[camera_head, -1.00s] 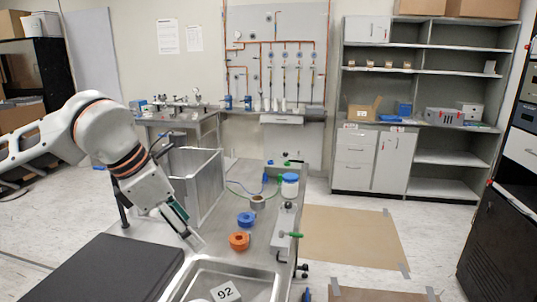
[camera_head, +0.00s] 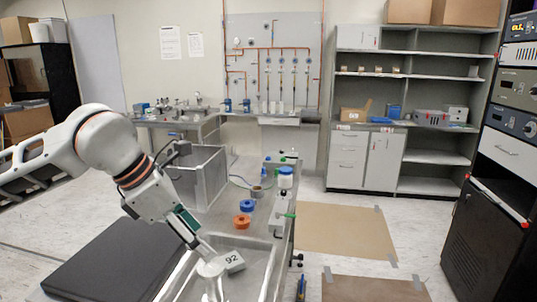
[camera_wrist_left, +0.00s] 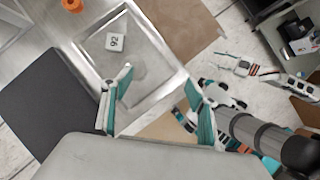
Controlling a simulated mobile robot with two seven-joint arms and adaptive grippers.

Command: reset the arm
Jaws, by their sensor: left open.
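My left arm comes in from the left in the head view. Its gripper (camera_head: 202,246) points down over the near end of the cart, above the metal tray (camera_head: 250,242). In the left wrist view the two teal fingers stand wide apart, and the gripper (camera_wrist_left: 160,76) is open and empty. A grey block marked 92 (camera_head: 233,261) lies in the tray, apart from the fingers; it also shows in the left wrist view (camera_wrist_left: 115,42). A pale shape (camera_head: 211,268) shows below the gripper; I cannot tell what it is. White and teal arm parts show at right in the wrist view, too small to read.
A black flat panel (camera_head: 110,262) lies left of the tray. An orange ring (camera_head: 241,221), a blue ring (camera_head: 247,205) and a blue-capped jar (camera_head: 286,177) stand on the cart. A grey open bin (camera_head: 196,180) stands behind the arm.

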